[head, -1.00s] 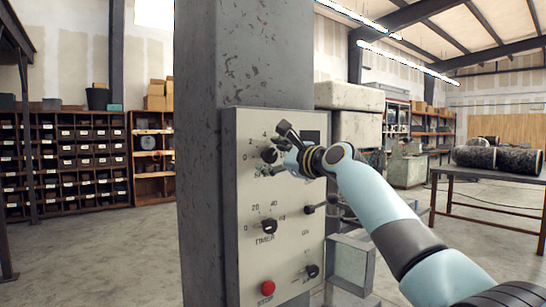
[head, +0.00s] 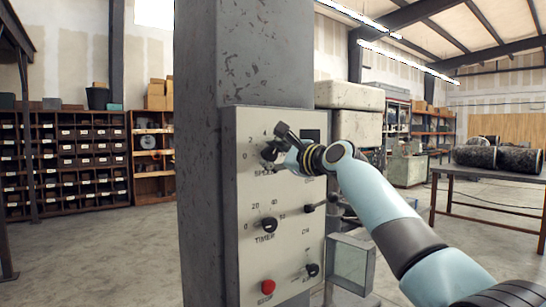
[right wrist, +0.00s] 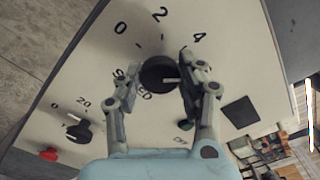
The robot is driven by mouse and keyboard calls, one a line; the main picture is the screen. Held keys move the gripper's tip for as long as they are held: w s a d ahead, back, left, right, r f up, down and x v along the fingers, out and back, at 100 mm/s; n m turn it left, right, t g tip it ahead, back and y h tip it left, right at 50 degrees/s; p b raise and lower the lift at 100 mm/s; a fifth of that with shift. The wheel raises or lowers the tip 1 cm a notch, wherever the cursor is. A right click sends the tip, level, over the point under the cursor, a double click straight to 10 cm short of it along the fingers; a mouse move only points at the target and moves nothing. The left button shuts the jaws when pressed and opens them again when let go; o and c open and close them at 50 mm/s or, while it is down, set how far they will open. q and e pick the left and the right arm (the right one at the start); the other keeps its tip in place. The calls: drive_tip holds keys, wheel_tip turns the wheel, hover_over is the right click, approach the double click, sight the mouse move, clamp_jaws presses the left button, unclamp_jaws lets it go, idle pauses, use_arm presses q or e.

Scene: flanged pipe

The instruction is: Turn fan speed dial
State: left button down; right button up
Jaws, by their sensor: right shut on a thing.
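The fan speed dial (head: 268,154) is a round black knob at the top of a pale control panel (head: 247,200), with marks 0, 2 and 4 around it and SPEED lettered below. It shows clearly in the right wrist view (right wrist: 158,74), with a white pointer line on its face. My right gripper (head: 277,145) is at the dial, one finger on each side, shut on it. In the head view the fingers partly cover the dial. My left gripper is not in view.
A black TIMER dial (head: 268,225) sits below the speed dial, with a red button (head: 267,286) under it. A lever (head: 322,204) and another black knob (head: 312,270) are on the panel's right side. The panel is on a grey column (head: 200,150).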

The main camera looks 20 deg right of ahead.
drive_tip(key=n+b, duration=0.1)
drive_tip(key=n, duration=0.2)
drive_tip(key=shift+f, duration=0.1)
drive_tip(key=n+b, duration=0.1)
drive_tip(key=n, duration=0.2)
drive_tip(key=shift+n, duration=0.4)
drive_tip(key=n+b, duration=0.3)
drive_tip(key=n, duration=0.3)
drive_tip(key=shift+f+n, duration=0.1)
drive_tip(key=shift+n, duration=0.2)
drive_tip(key=n+b, duration=0.3)
drive_tip(key=n, duration=0.3)
drive_tip(key=shift+b, duration=0.4)
drive_tip(key=n+b, duration=0.2)
drive_tip(key=n, duration=0.4)
drive_tip(key=shift+b, duration=0.4)
drive_tip(key=shift+n, duration=0.3)
drive_tip(key=o, duration=1.2)
